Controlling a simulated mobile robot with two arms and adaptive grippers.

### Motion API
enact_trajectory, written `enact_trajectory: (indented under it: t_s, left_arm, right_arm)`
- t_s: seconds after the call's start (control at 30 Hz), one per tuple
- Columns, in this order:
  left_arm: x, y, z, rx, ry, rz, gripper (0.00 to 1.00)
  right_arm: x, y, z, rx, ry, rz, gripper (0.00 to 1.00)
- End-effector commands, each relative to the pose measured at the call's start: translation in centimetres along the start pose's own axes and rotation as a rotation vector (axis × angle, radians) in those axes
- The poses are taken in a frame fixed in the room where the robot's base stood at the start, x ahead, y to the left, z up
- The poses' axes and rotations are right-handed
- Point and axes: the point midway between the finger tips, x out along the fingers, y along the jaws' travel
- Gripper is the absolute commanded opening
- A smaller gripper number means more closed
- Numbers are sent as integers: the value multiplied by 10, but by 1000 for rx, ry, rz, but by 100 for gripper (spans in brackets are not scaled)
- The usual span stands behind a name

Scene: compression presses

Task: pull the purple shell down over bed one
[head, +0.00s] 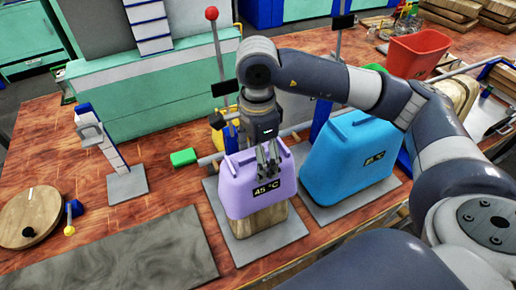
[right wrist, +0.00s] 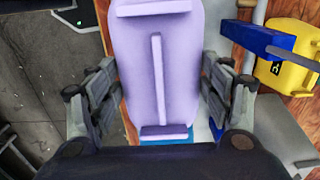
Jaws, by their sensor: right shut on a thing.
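The purple shell (head: 237,189), with a "45 °C" display on its front, sits over a wooden bed (head: 262,219) on a grey base plate. A band of the wood shows below the shell's lower edge. My right gripper (head: 268,155) is at the shell's upper part, with fingers showing against its front. In the right wrist view the shell's purple top (right wrist: 175,85) with its long rib lies between the two finger sets of the right gripper (right wrist: 158,88), which is shut on it. My left gripper is not in view.
A blue shell (head: 350,165) stands close on the right on its own plate. A red-knobbed pole (head: 217,50) rises behind. A green block (head: 184,157) and a blue-and-white post (head: 108,150) stand left. A dark grey slab (head: 110,255) lies front left.

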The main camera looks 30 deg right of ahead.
Motion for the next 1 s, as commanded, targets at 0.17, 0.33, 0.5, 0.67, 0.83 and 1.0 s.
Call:
enact_trajectory:
  t_s: [0.17,0.33,0.5,0.67,0.83,1.0]
  left_arm:
    - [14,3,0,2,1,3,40]
    - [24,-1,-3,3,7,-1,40]
    - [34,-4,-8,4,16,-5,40]
    - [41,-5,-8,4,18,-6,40]
    - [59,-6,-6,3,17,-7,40]
    - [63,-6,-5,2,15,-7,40]
  right_arm:
    - [29,0,0,0,0,1,33]
    - [52,0,0,1,1,1,33]
    - [76,1,0,1,1,2,33]
    - [96,1,0,1,0,2,33]
    - [110,0,0,1,0,-1,33]
    - [113,0,0,0,-1,-1,33]
